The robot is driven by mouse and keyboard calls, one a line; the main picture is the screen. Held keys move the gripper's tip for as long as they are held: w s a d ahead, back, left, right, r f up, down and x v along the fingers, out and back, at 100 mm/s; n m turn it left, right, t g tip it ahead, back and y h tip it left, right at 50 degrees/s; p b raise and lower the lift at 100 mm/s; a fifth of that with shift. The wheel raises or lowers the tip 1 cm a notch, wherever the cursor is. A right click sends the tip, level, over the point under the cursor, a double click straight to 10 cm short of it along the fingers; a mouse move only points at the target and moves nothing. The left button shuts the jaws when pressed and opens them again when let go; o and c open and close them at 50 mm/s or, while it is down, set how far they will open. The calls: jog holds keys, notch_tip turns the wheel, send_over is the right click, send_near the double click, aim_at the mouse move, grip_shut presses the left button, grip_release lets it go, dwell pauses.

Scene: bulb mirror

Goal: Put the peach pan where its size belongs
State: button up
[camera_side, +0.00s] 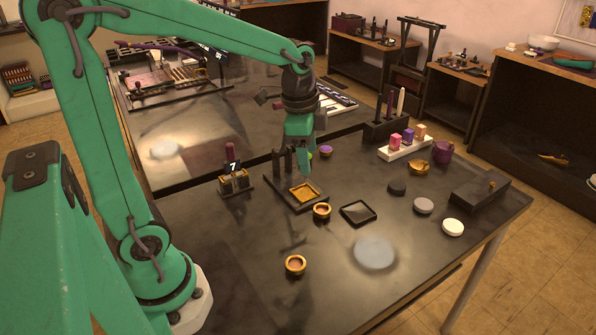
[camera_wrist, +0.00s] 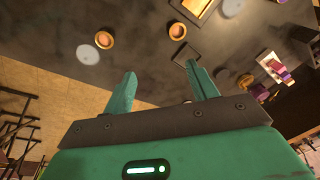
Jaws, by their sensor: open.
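Two small round pans with gold rims and peach-brown middles stand on the dark table: one (camera_side: 322,210) near the centre, the other (camera_side: 295,265) closer to the front. Both also show in the wrist view, one at left (camera_wrist: 104,39) and one at right (camera_wrist: 178,31). I cannot tell by colour which is the peach one. My gripper (camera_side: 304,158) hangs above a black stand holding a square gold tray (camera_side: 305,194), behind the pans. In the wrist view its fingers (camera_wrist: 161,72) are apart with nothing between them.
A square black dish (camera_side: 358,212) lies right of the nearer-centre pan. Several discs, a gold bowl (camera_side: 420,168), a purple pot (camera_side: 443,152) and a white block rack (camera_side: 406,148) stand farther right. A numbered holder (camera_side: 235,180) is at left. The front left table is clear.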

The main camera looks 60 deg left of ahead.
aim_at(323, 210)
jog(key=w+a+f+m+g, duration=0.1)
jog(key=w+f+m, duration=0.1)
jog(key=w+f, duration=0.1)
jog(key=w+a+f+m+g, duration=0.1)
jog(key=w+f+m, duration=0.2)
jog(key=f, duration=0.2)
jog(key=w+a+f+m+g, duration=0.1)
jog(key=w+f+m, duration=0.1)
jog(key=f, duration=0.2)
jog(key=shift+w+a+f+m, duration=0.35)
jog(key=shift+w+a+m, duration=0.05)
jog(key=shift+f, duration=0.1)
jog(key=shift+s+f, duration=0.2)
jog(key=shift+f, duration=1)
jog(key=shift+f, duration=0.1)
jog(key=shift+s+d+f, duration=0.1)
jog(key=shift+d+f, duration=0.05)
jog(key=shift+f, duration=1.1)
jog(key=shift+s+d+f, duration=0.1)
jog(key=shift+f, duration=1.15)
jog(key=shift+c, duration=0.2)
